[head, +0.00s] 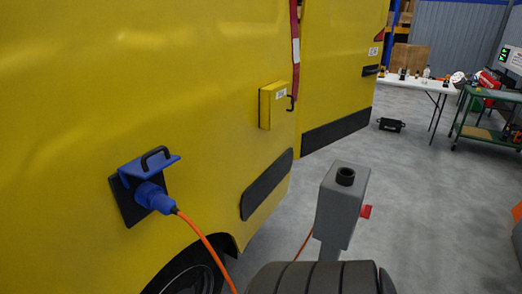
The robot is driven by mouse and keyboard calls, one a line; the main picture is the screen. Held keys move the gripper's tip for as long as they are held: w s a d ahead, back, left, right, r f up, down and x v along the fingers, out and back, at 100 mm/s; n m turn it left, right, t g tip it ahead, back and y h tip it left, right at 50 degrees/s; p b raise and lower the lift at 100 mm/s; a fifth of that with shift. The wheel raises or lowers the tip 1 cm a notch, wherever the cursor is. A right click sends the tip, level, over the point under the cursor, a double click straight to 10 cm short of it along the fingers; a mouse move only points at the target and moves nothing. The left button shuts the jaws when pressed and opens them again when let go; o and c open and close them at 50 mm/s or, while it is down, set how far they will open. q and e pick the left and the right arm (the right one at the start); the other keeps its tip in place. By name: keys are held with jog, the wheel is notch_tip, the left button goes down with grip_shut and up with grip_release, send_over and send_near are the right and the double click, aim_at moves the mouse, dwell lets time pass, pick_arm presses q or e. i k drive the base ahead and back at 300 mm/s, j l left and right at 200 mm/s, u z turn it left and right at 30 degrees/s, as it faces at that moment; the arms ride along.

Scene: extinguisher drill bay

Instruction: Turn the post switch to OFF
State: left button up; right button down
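The grey charging post (339,212) stands on the floor right of the yellow vehicle, with a round black socket (345,176) on its top. A small red switch (366,211) sticks out from the post's right side. Its face is turned away, so I cannot read its setting or any ON or OFF marks. Neither of my grippers shows in the head view, and nothing is seen touching the switch.
A blue plug (153,196) sits in the yellow vehicle's (220,120) side inlet, with an orange cable (214,249) hanging from it. A dark ribbed shape at the bottom hides the post's foot. A white table (420,84) and green cart (486,93) stand behind. Floor right of the post is clear.

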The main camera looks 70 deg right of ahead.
aim_at(366, 211)
jog(key=z, duration=0.5)
jog(key=k+l+z, duration=0.1)
jog(key=z, duration=0.4)
jog(key=l+z, duration=0.1)
jog(key=z, duration=0.4)
jog(key=k+l+z, duration=0.1)
jog(key=z, duration=0.4)
jog(key=l+z, duration=0.1)
jog(key=z, duration=0.4)
jog(key=l+z, duration=0.1)
jog(key=z, duration=0.4)
